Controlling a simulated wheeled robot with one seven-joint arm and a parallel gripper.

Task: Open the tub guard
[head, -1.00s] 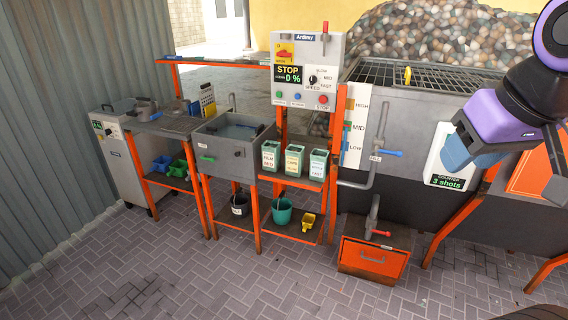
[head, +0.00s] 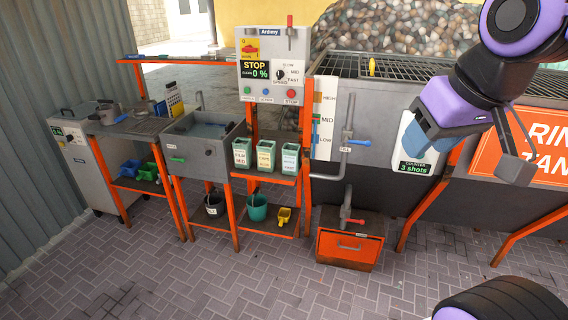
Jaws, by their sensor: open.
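A large grey tub (head: 378,105) stands at the right, in front of the pebbled wall. A dark grid (head: 425,68), which looks like the tub guard, lies flat across its top, closed. A yellow upright handle (head: 373,66) stands at the grid's left front. My gripper (head: 472,158) is open and empty, in front of the tub's right part. It is to the right of the yellow handle and lower in the picture, apart from it. My arm hides part of the grid's right side.
A control panel (head: 270,68) reads STOP and 0 %. A fill pipe with a blue lever (head: 359,143) and an orange drain box (head: 349,248) stand before the tub. A grey sink (head: 197,150) and shelves are at left. The paved floor (head: 215,275) in front is clear.

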